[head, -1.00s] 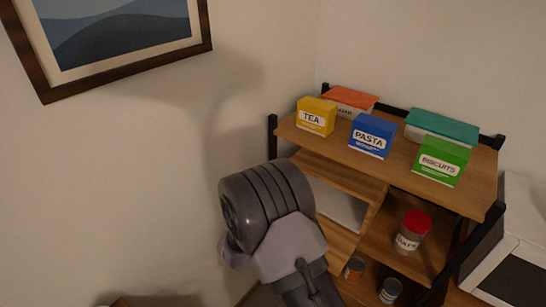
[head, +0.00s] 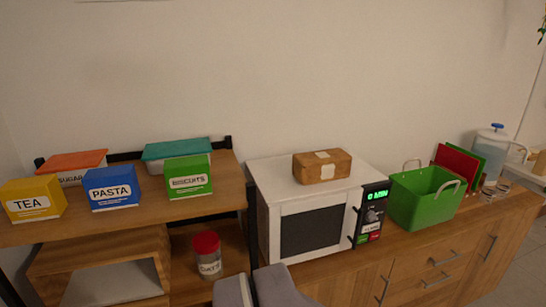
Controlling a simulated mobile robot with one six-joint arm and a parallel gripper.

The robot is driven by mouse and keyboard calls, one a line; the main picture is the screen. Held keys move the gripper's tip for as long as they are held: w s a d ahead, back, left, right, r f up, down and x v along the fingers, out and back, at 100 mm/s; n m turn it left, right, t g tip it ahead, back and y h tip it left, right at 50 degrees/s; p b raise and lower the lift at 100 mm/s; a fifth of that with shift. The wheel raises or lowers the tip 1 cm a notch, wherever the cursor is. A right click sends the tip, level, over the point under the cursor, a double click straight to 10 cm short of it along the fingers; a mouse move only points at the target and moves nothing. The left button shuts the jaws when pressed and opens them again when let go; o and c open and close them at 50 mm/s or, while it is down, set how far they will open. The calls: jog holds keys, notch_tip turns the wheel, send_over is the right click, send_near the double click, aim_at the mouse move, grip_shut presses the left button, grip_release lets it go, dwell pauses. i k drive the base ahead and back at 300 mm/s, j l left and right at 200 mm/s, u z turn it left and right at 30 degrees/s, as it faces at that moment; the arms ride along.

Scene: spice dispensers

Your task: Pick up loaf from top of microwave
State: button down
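The loaf (head: 310,174) is a small brown block with pale patches. It lies on top of the white microwave (head: 265,178), toward the middle of the top. The microwave stands on a wooden cabinet to the right of the shelf, with a dark door window and a lit green display. Grey parts of my arm show at the bottom middle, in front of the microwave and well below the loaf.
A wooden shelf (head: 225,187) at left holds tea (head: 32,198), pasta (head: 112,187) and biscuits (head: 188,177) boxes. A red-lidded jar (head: 206,257) stands below. A green basket (head: 420,199) is close right of the microwave. Space above the loaf is clear.

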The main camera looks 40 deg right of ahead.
aim_at(309, 168)
jog(key=z, duration=1.65)
jog(key=i+l+u, duration=0.25)
jog(key=i+l, duration=0.15)
jog(key=l, duration=0.2)
jog(key=i+l+u, duration=0.15)
jog(key=l, duration=0.2)
jog(key=i+l+u, duration=0.1)
jog(key=l, duration=0.25)
jog(key=i+l+u, duration=0.15)
jog(key=l, duration=0.2)
jog(key=i+l+u, duration=0.15)
jog(key=l, duration=0.25)
jog(key=i+l+u, duration=0.1)
jog(key=l, duration=0.3)
jog(key=i+l+u, duration=0.15)
jog(key=l, duration=0.25)
